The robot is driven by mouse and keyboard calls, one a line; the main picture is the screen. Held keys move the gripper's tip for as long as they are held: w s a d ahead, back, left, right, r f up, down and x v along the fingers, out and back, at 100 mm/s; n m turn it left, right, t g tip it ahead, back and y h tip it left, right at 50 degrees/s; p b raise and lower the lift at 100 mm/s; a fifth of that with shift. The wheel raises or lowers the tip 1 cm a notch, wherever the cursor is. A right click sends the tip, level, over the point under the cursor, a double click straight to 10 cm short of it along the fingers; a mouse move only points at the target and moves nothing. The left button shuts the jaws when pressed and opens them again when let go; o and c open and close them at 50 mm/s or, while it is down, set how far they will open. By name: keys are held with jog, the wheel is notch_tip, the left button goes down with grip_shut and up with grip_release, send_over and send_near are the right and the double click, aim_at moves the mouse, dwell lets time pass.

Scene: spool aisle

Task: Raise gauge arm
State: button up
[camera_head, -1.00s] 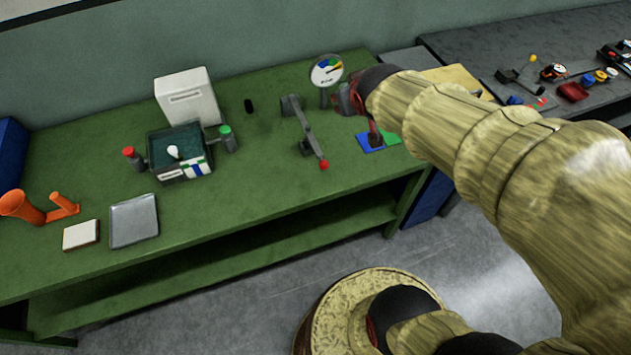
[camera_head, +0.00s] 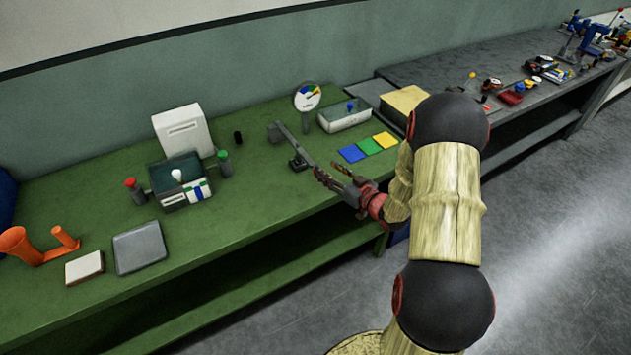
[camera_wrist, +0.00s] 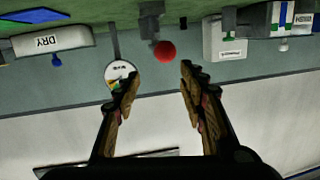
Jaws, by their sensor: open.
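The gauge arm (camera_head: 295,145) is a grey bar on a bracket at the middle of the green bench. It slopes toward the front edge. Its red ball end is hidden by my gripper in the head view; the ball (camera_wrist: 164,53) shows in the wrist view beyond and between my fingertips, apart from them. The round dial gauge (camera_head: 307,97) stands on a post behind the arm; it also shows in the wrist view (camera_wrist: 120,74), partly behind a finger. My gripper (camera_head: 328,173) is open and empty at the bar's near end.
A white box with a blue knob (camera_head: 345,116) and blue, green and yellow squares (camera_head: 370,147) lie to the right. A dark-topped box (camera_head: 181,178) with red and green knobs, a grey tray (camera_head: 139,248) and an orange holder (camera_head: 37,245) are left.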

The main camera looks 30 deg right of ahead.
notch_tip(320, 180, down, 3)
jog(key=s+t+y, duration=0.1)
jog(key=s, duration=0.2)
jog(key=shift+m, duration=0.3)
jog(key=shift+b+x, duration=1.05)
jog(key=shift+x, duration=2.9)
jog(key=shift+a, duration=0.1)
jog(key=shift+c, duration=0.7)
grip_shut()
